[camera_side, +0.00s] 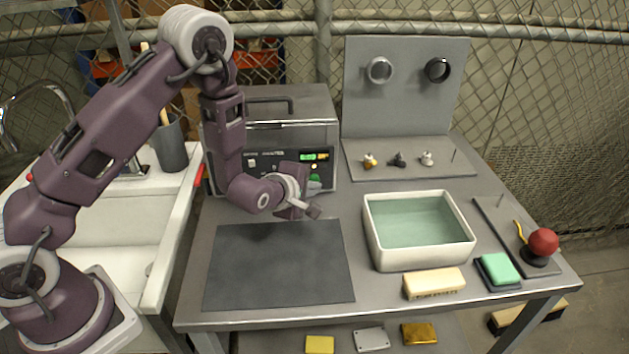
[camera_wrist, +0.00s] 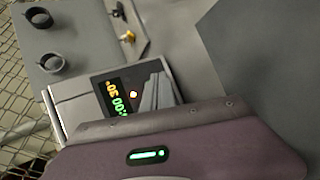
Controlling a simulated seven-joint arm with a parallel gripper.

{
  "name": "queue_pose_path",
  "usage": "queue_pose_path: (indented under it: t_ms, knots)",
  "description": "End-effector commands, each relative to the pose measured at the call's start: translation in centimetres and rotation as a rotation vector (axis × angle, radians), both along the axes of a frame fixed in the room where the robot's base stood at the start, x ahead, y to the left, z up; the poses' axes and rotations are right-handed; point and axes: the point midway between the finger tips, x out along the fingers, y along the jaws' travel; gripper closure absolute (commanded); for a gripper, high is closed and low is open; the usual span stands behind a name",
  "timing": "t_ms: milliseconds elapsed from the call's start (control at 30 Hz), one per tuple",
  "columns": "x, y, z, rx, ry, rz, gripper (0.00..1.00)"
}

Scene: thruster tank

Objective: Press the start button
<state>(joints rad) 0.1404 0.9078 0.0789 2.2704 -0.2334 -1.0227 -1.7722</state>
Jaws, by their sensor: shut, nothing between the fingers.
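The grey machine (camera_side: 290,105) stands at the back of the table, with a control panel facing front. Its lit display (camera_side: 314,157) shows green and orange. A green button (camera_side: 315,180) shows low on the panel's right side, partly covered by my gripper. My gripper (camera_side: 314,210) is shut and empty in front of the panel; I cannot tell whether it touches anything. In the wrist view the display (camera_wrist: 117,97) shows digits beside a small orange-white light (camera_wrist: 133,94). Grey finger shapes (camera_wrist: 160,92) overlap the panel there, and the green button is not visible.
A dark mat (camera_side: 280,265) lies in front of the machine. A white tank of water (camera_side: 420,258) stands right of it, with a tan block (camera_side: 434,284), a green sponge (camera_side: 498,268) and a red ball (camera_side: 543,242).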

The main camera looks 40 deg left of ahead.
Motion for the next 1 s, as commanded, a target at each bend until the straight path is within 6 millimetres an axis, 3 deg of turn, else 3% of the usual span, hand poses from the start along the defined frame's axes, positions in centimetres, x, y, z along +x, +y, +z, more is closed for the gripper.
queue_pose_path:
  t_ms: [1000]
  knots:
    - [0.51, 0.55, -0.01, 0.001, 0.000, 0.001, 1.00]
